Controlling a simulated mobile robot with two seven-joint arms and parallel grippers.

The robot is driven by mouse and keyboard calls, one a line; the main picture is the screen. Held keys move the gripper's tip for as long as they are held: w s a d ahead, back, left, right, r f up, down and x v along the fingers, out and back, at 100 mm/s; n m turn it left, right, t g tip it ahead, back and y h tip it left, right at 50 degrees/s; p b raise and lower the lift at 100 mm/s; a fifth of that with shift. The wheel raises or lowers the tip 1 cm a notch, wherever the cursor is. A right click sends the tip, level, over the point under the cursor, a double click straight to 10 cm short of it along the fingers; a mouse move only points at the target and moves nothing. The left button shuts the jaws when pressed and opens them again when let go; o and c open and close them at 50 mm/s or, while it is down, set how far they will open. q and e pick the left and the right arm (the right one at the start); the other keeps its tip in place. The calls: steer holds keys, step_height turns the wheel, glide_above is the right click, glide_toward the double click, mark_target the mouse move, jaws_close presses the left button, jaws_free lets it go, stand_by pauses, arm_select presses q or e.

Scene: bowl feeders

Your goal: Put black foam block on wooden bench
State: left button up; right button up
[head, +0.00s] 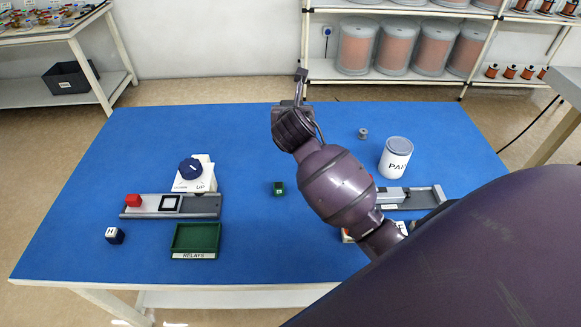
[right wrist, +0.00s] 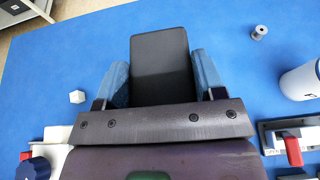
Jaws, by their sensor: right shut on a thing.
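A black foam block (right wrist: 160,62) is held between the two blue-padded fingers of my right gripper (right wrist: 160,78) in the right wrist view. The block is flat and rectangular, and its broad face shows. In the head view my right gripper (head: 300,82) is over the far edge of the blue-topped table; the block cannot be made out clearly there. I cannot tell for certain which surface is the wooden bench: the blue table (head: 240,130) has a pale frame, and another bench (head: 567,85) stands at the right edge. My left gripper is not in view.
The table's far left is clear.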

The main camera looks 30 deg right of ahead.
steer(key=shift+f, duration=0.35)
step_height(320, 180, down, 15)
steer(key=b, duration=0.3)
steer(key=shift+r+b, duration=0.2)
steer(key=shift+b, duration=0.2)
steer(key=shift+f, duration=0.55)
step_height(320, 180, down, 4)
steer(key=shift+r+b, duration=0.25)
steer(key=shift+b, duration=0.55)
steer(key=shift+f, duration=0.2)
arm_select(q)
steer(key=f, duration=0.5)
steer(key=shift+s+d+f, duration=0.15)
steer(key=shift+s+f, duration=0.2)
arm_select(e)
steer(key=shift+r, duration=0.1)
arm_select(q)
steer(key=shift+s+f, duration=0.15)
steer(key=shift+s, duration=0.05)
arm_select(e)
steer(key=o, duration=0.9)
